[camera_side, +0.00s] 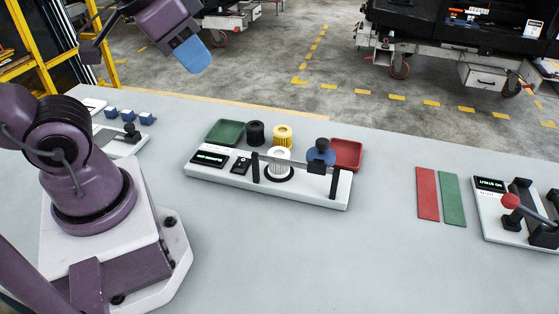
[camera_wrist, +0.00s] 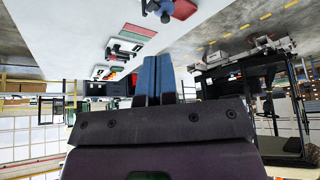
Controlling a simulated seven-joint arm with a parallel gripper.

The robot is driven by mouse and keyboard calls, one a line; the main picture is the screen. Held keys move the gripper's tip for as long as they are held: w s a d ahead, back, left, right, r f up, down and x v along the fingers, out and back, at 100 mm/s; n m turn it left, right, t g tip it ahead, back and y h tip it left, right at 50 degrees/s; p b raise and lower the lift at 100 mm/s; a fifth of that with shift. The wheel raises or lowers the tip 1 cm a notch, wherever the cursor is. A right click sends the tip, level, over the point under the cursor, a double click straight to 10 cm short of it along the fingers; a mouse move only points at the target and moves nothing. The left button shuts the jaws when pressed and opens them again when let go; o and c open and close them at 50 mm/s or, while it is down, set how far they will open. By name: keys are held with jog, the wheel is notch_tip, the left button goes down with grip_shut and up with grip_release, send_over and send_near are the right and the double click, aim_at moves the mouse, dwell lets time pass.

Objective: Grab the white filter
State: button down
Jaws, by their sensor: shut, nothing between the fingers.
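The white filter (camera_side: 279,159) stands upright on a dark round seat in the white fixture (camera_side: 270,187), behind a dark bar, in the side view. A yellow filter (camera_side: 282,135) and a black filter (camera_side: 255,133) stand just behind the fixture. My gripper (camera_side: 193,55) has blue fingers and is raised high at the upper left of the side view, well away from the white filter. In the wrist view my gripper (camera_wrist: 155,78) has its two blue fingers together with nothing between them. The white filter cannot be made out in the wrist view.
A green tray (camera_side: 224,132) and a red tray (camera_side: 346,154) sit behind the fixture. A blue round part with a dark knob (camera_side: 321,152) is at its right end. Red and green strips (camera_side: 428,192) and a lever device (camera_side: 510,215) lie right. The front table is clear.

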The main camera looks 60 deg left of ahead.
aim_at(287, 165)
jog(key=c, duration=0.6)
grip_release()
